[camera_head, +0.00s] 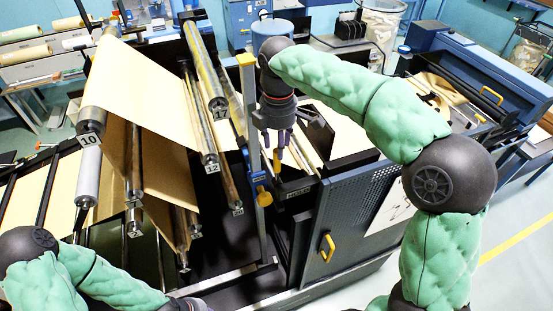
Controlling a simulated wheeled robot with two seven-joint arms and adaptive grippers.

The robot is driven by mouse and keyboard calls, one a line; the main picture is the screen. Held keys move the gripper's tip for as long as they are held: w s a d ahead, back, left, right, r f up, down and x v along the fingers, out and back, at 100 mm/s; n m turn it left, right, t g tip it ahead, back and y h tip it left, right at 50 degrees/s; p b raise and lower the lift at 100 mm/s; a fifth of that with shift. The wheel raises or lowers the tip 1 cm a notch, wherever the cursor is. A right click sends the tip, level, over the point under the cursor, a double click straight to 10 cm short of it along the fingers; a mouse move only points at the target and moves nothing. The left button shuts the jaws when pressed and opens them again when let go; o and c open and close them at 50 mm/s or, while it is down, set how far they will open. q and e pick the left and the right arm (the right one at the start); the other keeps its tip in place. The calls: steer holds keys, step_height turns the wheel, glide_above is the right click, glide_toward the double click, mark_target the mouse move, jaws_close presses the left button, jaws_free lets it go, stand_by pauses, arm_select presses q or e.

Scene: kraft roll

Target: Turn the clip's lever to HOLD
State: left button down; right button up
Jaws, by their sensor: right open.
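My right gripper (277,148) points down beside the upright metal post, near the middle of the view, with its fingers open. A small yellow lever-like piece (277,162) shows at its fingertips; I cannot tell whether they touch it. A dark block with a small pale label (298,192) sits just below right; the label seems to read HOLD. A yellow and blue fitting (262,190) is on the post, left of the block. The gripper partly hides this area. My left gripper (192,304) is barely in view at the bottom edge, its fingers unclear.
A brown kraft paper web (145,100) runs over numbered rollers, with roller 17 (207,70) close left of the post (252,130). A dark cabinet with a perforated door (345,215) and yellow handle stands at right. Open floor lies beyond it at lower right.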

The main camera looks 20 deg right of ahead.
mark_target(277, 163)
steer(key=f, duration=0.6)
steer(key=shift+w, duration=0.3)
steer(key=shift+s+f+p, duration=0.15)
steer(key=shift+f+p, duration=0.15)
steer(key=shift+f, duration=0.75)
jaws_close()
